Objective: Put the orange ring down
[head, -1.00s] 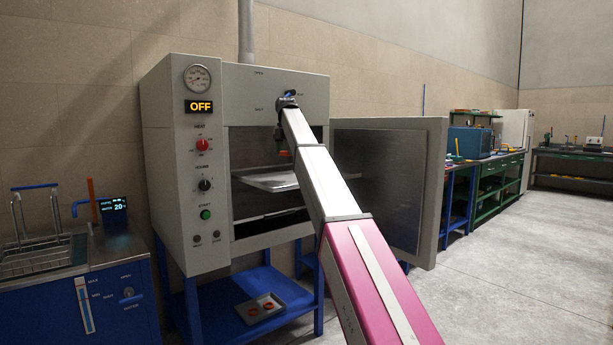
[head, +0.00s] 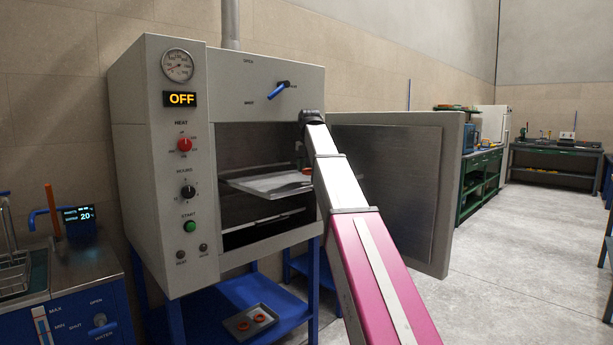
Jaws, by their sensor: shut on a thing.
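The orange ring (head: 307,171) shows as a small orange-red bit at the right side of the open oven chamber, just above the tray on the oven shelf (head: 262,187). My gripper (head: 303,160) is at the end of my white and magenta arm, inside the chamber's right side, mostly hidden behind the arm. It is shut on the orange ring. Whether the ring touches the tray cannot be told. The shelf tray's visible part is bare.
The oven door (head: 393,190) stands wide open to the right, close to my arm. A small tray (head: 233,324) with two orange-red rings sits on the blue lower shelf. The oven display (head: 182,99) reads OFF. A bath with controls (head: 75,290) stands at left.

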